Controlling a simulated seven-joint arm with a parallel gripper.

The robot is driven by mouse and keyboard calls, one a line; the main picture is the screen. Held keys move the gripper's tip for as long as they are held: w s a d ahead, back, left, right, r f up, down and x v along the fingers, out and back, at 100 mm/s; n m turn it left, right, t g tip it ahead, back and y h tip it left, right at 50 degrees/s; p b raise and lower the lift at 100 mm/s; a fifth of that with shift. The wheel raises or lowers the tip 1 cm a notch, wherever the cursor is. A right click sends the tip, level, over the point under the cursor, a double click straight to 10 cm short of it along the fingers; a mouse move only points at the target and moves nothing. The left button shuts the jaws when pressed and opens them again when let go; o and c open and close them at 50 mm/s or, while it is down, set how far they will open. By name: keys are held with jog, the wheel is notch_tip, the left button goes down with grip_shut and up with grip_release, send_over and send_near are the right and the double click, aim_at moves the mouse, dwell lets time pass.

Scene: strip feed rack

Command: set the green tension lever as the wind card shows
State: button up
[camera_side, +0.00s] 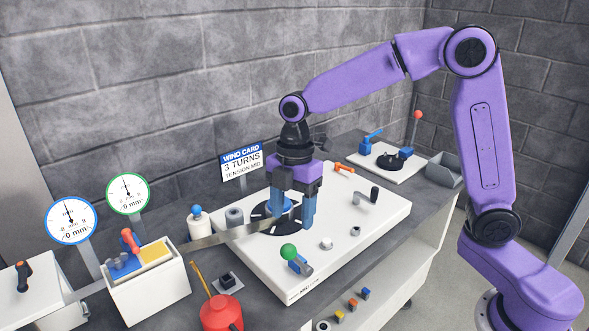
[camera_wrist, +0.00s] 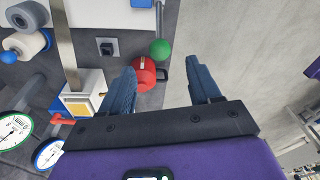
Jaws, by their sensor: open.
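The green tension lever (camera_side: 288,252) is a green ball knob at the front edge of the white panel (camera_side: 370,230), beside a small blue block. In the wrist view the green ball (camera_wrist: 160,49) shows beyond my fingertips, between their lines. The wind card (camera_side: 241,161) stands behind the panel and reads "3 TURNS" and "TENSION MID". My gripper (camera_side: 293,218) points down over the black dial (camera_side: 268,228) with the blue hub, behind the green knob and apart from it. In the wrist view my gripper (camera_wrist: 163,78) is open with nothing between its fingers.
A red can (camera_side: 222,313) with a yellow spout stands at the front. A white box (camera_side: 150,292) with blue and yellow inserts and two round gauges are at left. A metal strip (camera_side: 215,236) runs to the dial. A grey crank (camera_side: 365,197) stands on the panel's right.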

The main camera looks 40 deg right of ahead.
notch_tip(320, 180, up, 9)
jog(key=d, duration=0.1)
jog(key=shift+w, duration=0.3)
jog(key=s+d+f+m, duration=0.2)
jog(key=s+d+f, duration=0.1)
jog(key=s, duration=0.5)
jog(key=s+d+f+m, duration=0.3)
jog(key=s+d, duration=0.1)
jog(key=s, duration=0.5)
jog(key=s+d+f+m+t, duration=0.1)
jog(key=s+d+f+m, duration=0.2)
jog(key=s, duration=0.5)
jog(key=shift+s+d+f+h, duration=0.2)
jog(key=shift+s+f+h, duration=0.2)
jog(key=shift+f, duration=0.1)
jog(key=shift+w, duration=0.1)
dwell(1.1)
